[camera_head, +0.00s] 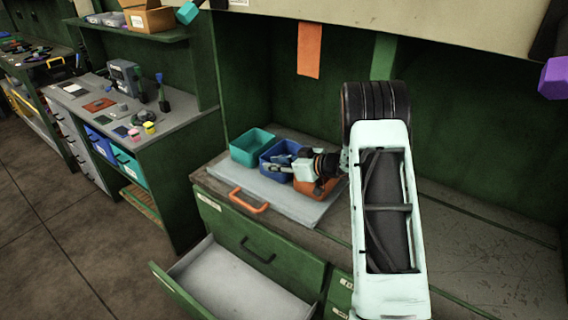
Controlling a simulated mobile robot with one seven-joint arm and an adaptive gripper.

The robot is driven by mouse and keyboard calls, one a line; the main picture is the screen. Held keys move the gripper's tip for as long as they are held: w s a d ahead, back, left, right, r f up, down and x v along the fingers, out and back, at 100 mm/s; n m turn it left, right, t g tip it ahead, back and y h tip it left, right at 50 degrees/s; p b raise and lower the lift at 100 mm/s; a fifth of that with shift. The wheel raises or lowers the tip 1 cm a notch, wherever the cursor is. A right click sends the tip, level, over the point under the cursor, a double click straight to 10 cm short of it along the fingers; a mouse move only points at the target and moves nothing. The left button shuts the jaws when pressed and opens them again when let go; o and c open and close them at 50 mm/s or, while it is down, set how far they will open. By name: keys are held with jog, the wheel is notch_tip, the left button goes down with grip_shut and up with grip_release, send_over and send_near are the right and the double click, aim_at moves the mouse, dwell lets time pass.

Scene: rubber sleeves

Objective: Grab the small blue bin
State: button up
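The small blue bin (267,158) stands on a grey board on the workbench, between a teal bin and an orange bin. My gripper (277,164) reaches in from the right at the blue bin, with its fingers over the bin's front and right part. The fingers cover part of the bin's rim and inside. I cannot tell whether they touch the bin or have its wall between them.
The teal bin (247,143) is close on the left and the orange bin (327,190) is partly behind my gripper. The grey board (285,206) has an orange handle (249,201). Below, a green drawer (225,283) stands open and empty. The bench (460,250) at right is clear.

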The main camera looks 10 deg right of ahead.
grip_shut()
jog(key=shift+r, duration=0.1)
